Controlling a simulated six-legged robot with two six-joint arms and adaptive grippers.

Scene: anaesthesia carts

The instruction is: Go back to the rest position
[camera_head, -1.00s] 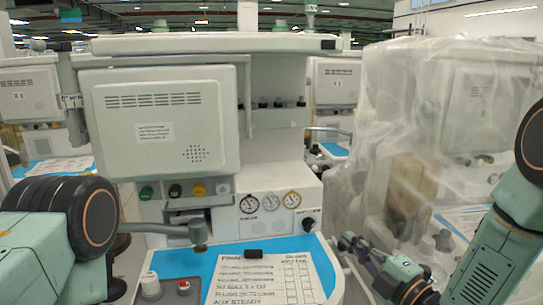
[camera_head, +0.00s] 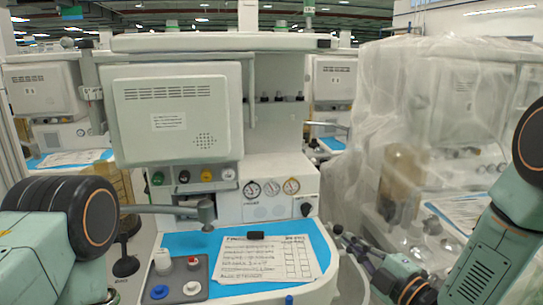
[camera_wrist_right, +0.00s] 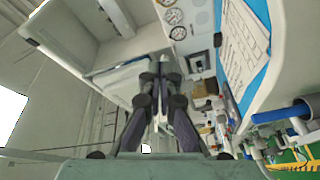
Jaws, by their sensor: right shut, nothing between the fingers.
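My right gripper (camera_head: 340,236) is low at the right in the head view, beside the right edge of the cart's worktop. Its fingers are shut and empty, and they also show close together in the right wrist view (camera_wrist_right: 160,72). It seems clear of the cart, though the gap is hard to judge. The anaesthesia cart (camera_head: 170,118) stands in front of me. Only a dark joint and part of my left arm show at the lower left; my left gripper is out of view.
The blue worktop (camera_head: 190,243) bears a checklist sheet (camera_head: 262,262), a small black object (camera_head: 256,235) and a grey tray (camera_head: 177,270) with coloured knobs. A plastic-draped cart (camera_head: 400,110) stands close to the right. Another cart (camera_head: 45,90) is behind at the left.

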